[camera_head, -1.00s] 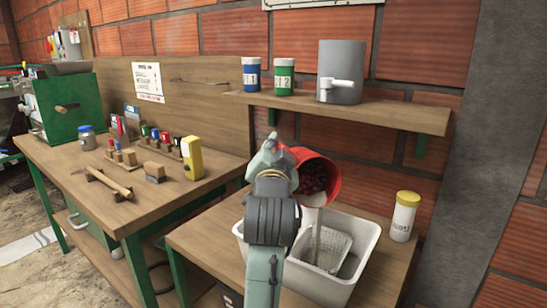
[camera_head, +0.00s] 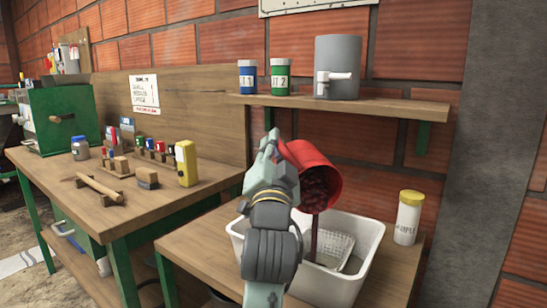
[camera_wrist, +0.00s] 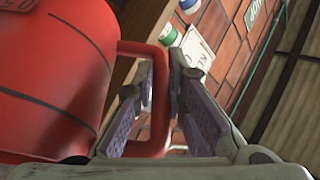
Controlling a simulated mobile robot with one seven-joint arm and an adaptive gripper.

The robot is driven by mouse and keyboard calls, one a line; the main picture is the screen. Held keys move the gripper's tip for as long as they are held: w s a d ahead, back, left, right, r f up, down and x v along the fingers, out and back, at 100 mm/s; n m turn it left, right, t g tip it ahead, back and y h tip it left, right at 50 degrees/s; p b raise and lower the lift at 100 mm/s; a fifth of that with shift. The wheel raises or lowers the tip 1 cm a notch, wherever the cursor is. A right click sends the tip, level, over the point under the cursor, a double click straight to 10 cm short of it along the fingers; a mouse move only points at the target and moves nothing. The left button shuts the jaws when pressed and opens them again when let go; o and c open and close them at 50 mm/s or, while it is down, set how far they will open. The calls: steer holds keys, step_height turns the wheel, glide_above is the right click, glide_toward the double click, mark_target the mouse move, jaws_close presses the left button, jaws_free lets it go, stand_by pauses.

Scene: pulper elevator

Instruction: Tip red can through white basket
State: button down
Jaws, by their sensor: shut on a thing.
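The red can (camera_head: 323,165) is tilted well over in the head view, its open mouth facing down and to the right. Dark red contents show in the mouth, and a dark stream (camera_head: 314,235) falls from it into the white tub below. My gripper (camera_head: 270,150) is shut on the can's handle, which shows as a red loop (camera_wrist: 160,100) between the fingers in the wrist view. The red can body (camera_wrist: 55,75) fills the left of that view. The white basket (camera_head: 340,248) sits inside the white tub (camera_head: 372,250), partly hidden by the stream and my arm.
A white jar with a yellow lid (camera_head: 408,217) stands right of the tub. A shelf (camera_head: 400,105) above holds a blue jar (camera_head: 249,76), a green jar (camera_head: 280,76) and a grey tank (camera_head: 338,60). A workbench (camera_head: 125,215) with tools stands left.

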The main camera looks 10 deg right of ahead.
mark_target(282, 152)
steer(key=shift+s+d+r+m+t+h+b, duration=0.1)
steer(key=shift+s+m+t+h+b, duration=0.6)
steer(key=shift+b, duration=0.95)
steer(key=shift+s+m+t+h+b, duration=0.2)
steer(key=shift+s+t+h+b, duration=0.2)
steer(key=shift+s+t+b, duration=0.7)
steer(key=shift+s+r+m+h+b, duration=0.2)
steer(key=shift+s+h+b, duration=0.15)
steer(key=shift+b, duration=0.25)
steer(key=shift+s+r+m+h+b, duration=0.1)
steer(key=shift+s+m+h+b, duration=0.15)
steer(key=shift+b, duration=0.3)
steer(key=shift+d, duration=0.2)
